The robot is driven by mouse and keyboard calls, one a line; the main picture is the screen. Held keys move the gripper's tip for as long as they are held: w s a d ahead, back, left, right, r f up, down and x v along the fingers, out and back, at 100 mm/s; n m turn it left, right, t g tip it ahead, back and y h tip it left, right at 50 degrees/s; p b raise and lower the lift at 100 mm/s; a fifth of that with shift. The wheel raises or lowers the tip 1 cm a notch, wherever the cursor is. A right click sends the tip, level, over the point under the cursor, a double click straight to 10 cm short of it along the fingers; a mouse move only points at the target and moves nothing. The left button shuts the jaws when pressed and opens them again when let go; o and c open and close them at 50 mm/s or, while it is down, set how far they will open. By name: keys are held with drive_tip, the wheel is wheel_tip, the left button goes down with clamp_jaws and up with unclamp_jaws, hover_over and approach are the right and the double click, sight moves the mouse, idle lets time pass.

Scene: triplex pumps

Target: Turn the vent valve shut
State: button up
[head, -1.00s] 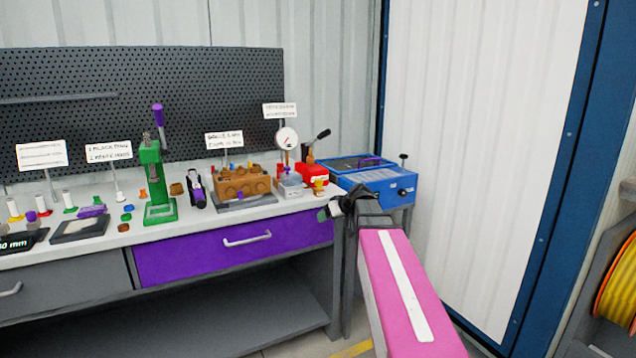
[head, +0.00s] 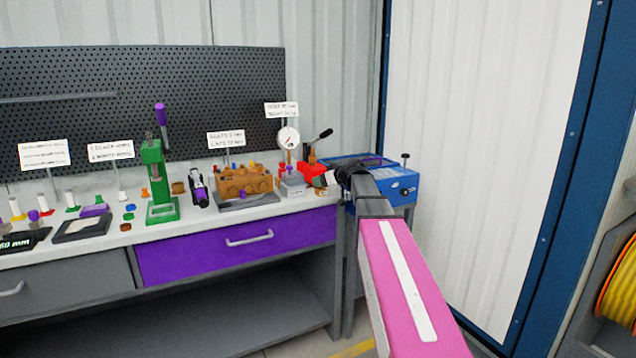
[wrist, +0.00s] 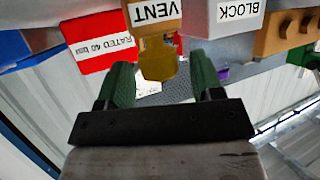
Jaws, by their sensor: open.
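The vent valve (wrist: 157,58) is a yellow knob under a white "VENT" label (wrist: 153,13), seen upside down in the wrist view. In the head view its small yellow-brown body (head: 321,191) shows at the bench's right end, partly covered by my gripper. My gripper (wrist: 162,78) is open, with one green finger on each side of the knob as the wrist view shows it. The knob appears between or just beyond the fingertips; I cannot tell whether they touch it. In the head view my gripper (head: 333,179) is small and dark.
A red pump marked "RATED 40 bar" (wrist: 100,48) and a grey "BLOCK" part (wrist: 232,45) flank the valve closely. A gauge (head: 288,138), a black lever (head: 322,135) and a blue box (head: 395,187) stand nearby. The floor right of the bench looks clear.

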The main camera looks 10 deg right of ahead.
drive_tip(key=shift+x, duration=1.4)
drive_tip(key=c, duration=0.9)
drive_tip(key=shift+d+m+t+h, duration=0.15)
drive_tip(key=shift+m+t+h, duration=0.35)
drive_tip(key=shift+m+h, duration=0.3)
drive_tip(key=o, duration=0.9)
